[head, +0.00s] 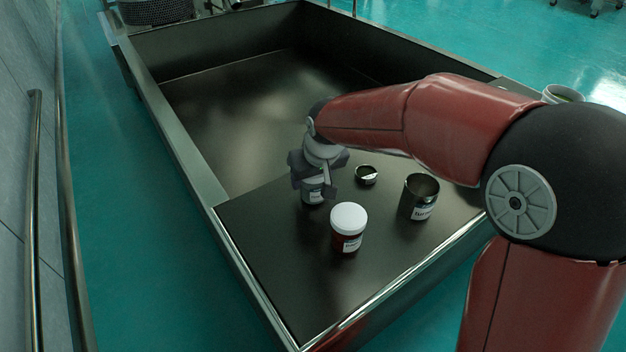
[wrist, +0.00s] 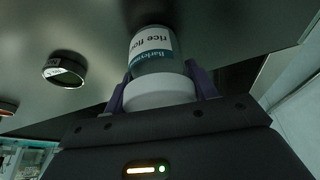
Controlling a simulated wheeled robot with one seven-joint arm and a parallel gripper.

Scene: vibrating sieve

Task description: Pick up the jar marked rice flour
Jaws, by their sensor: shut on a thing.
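The rice flour jar (wrist: 153,60) is in the wrist view, upside down in the picture, with a white lid and a label that reads "rice flo". Its lid end sits between the two fingers of my gripper (wrist: 160,88), which is shut on it. In the head view the same jar (head: 313,190) is partly hidden under my gripper (head: 318,176), at the left part of the dark surface. I cannot tell whether the jar's base touches the surface.
A white-lidded jar with dark red contents (head: 347,230) stands close in front of my gripper. A deep, empty-looking dark tray (head: 240,95) lies behind. The surface's front left is clear.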

